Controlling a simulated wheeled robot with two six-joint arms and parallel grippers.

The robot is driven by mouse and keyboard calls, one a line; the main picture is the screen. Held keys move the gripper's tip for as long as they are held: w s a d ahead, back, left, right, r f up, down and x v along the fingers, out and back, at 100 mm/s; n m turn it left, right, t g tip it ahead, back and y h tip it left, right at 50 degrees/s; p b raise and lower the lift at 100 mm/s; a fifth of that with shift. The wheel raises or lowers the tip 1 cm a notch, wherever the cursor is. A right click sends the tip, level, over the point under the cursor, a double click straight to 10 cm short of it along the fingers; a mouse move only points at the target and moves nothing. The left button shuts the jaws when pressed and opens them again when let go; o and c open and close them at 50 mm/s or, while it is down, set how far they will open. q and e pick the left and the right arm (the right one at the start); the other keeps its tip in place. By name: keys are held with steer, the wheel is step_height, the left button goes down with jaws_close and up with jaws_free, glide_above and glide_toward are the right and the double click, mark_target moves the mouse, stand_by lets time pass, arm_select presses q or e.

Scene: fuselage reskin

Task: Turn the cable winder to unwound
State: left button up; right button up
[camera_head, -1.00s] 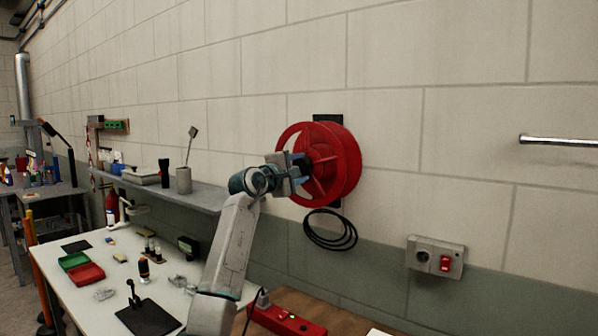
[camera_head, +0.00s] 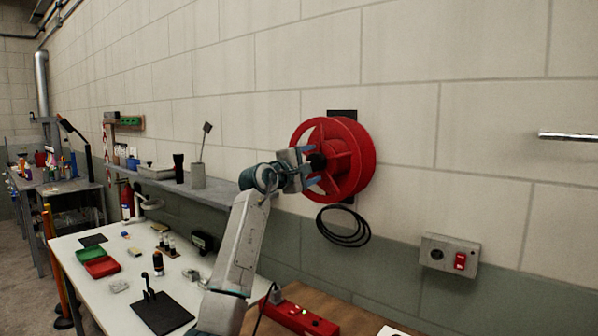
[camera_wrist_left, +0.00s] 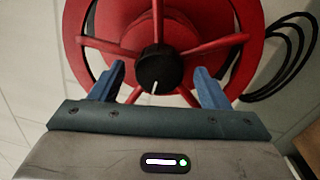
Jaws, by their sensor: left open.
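The cable winder (camera_head: 352,143) is a red spoked reel on the wall in the head view. In the left wrist view the winder (camera_wrist_left: 205,42) fills the top, with a black round knob (camera_wrist_left: 160,69) at its hub that bears a white mark pointing down. My left gripper (camera_head: 312,167) is in front of the hub. In the left wrist view its blue fingers (camera_wrist_left: 160,80) are open, one on each side of the knob and apart from it. A black cable loop (camera_head: 343,227) hangs below the winder. My right gripper is not in view.
A grey shelf (camera_head: 222,192) with a cup and tools runs along the wall at left. A white worktable (camera_head: 130,270) with trays stands below it. A red power strip (camera_head: 300,318) lies low in front. A switch box (camera_head: 449,256) and a metal bar (camera_head: 570,137) are on the wall at right.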

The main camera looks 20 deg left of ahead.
arm_select(q)
steer(key=b+v, duration=0.3)
steer(key=v, duration=0.6)
steer(key=shift+s+f, duration=0.2)
steer(key=shift+s, duration=0.15)
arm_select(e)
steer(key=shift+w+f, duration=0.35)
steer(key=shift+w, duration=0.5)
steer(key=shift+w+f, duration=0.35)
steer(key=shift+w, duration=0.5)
arm_select(q)
steer(key=shift+a, duration=0.1)
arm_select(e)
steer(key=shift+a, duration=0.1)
